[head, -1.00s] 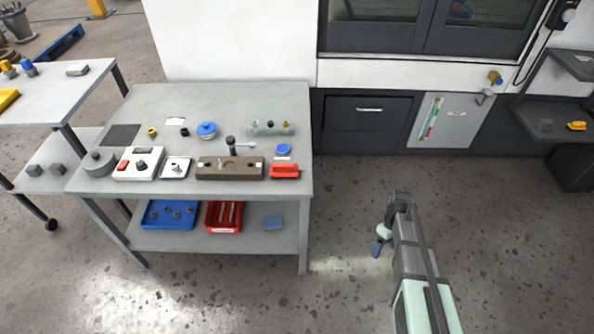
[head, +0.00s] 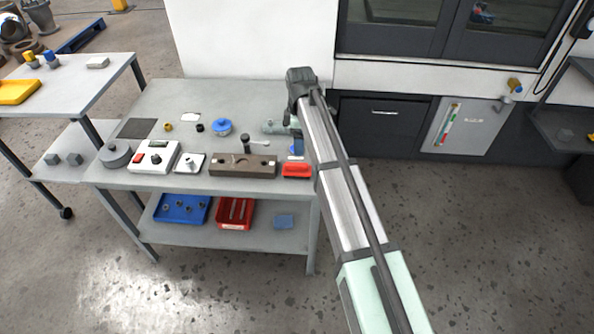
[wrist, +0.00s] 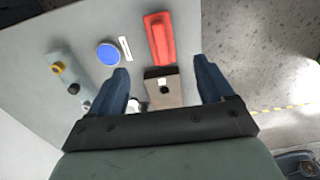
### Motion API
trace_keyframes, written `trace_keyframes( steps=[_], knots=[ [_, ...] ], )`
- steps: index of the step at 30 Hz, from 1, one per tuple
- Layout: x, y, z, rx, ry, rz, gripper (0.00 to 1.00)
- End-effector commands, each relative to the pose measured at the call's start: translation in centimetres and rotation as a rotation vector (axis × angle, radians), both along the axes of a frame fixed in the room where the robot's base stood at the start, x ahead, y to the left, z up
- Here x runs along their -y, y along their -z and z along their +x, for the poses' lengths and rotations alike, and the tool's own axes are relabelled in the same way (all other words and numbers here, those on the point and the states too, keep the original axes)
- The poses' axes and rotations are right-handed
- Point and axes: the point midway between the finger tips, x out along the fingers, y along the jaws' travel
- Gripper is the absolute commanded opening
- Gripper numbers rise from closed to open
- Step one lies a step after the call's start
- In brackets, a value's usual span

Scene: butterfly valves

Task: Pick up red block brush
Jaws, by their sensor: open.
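The red block brush (head: 297,170) lies on the grey workbench (head: 112,178) near its front right corner. In the wrist view the brush (wrist: 160,38) lies ahead of the fingers, beside the end of the brown-grey block. My gripper (wrist: 163,84) is open and empty above the bench, its two blue fingers apart. The brush appears between and beyond the fingertips, not touched.
A brown-grey block (head: 242,166) with a lever stands left of the brush. A blue disc (wrist: 108,54) and a pale cylinder with knobs (wrist: 68,72) lie nearby. Further left are a white switch box (head: 152,157) and a blue-topped part (head: 222,127).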

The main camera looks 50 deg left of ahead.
Motion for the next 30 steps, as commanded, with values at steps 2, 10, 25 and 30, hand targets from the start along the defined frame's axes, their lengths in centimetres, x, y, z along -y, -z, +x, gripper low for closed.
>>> trace_keyframes(
  steps=[2,10,25,30],
  knots=[
    [-0.5,-0.4,-0.4,0.001,-0.015,0.003,0.81],
    [-0.5,3.4,-0.5,0.001,-0.019,0.003,0.81],
    [-0.5,8.1,-0.5,0.003,-0.017,0.004,0.81],
    [-0.5,9.3,-0.6,0.001,-0.017,0.003,0.81]
  ],
)
